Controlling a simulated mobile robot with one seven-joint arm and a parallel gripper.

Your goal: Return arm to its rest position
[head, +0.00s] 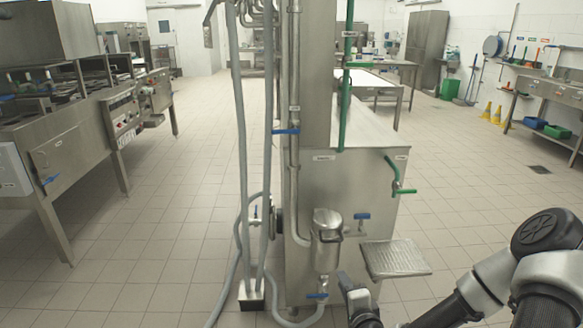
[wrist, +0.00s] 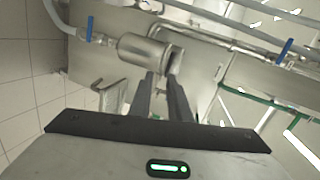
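My arm (head: 470,297) reaches in from the lower right of the head view, bent and extended toward the steel machine. My gripper (head: 346,283) is low in front of the machine, just right of and below a steel canister (head: 326,243). In the wrist view my gripper's two dark fingers (wrist: 163,76) stand apart with a gap between them, and I see nothing held. The canister also shows in the wrist view (wrist: 140,52), beyond the fingertips. I cannot tell whether any finger touches it.
The steel machine (head: 345,190) stands close ahead, with blue-handled valves (head: 361,216), a green-handled tap (head: 402,190) and a small metal shelf (head: 395,259) jutting out near my arm. Grey hoses (head: 240,140) run at its left. Tiled floor (head: 140,230) is clear on the left.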

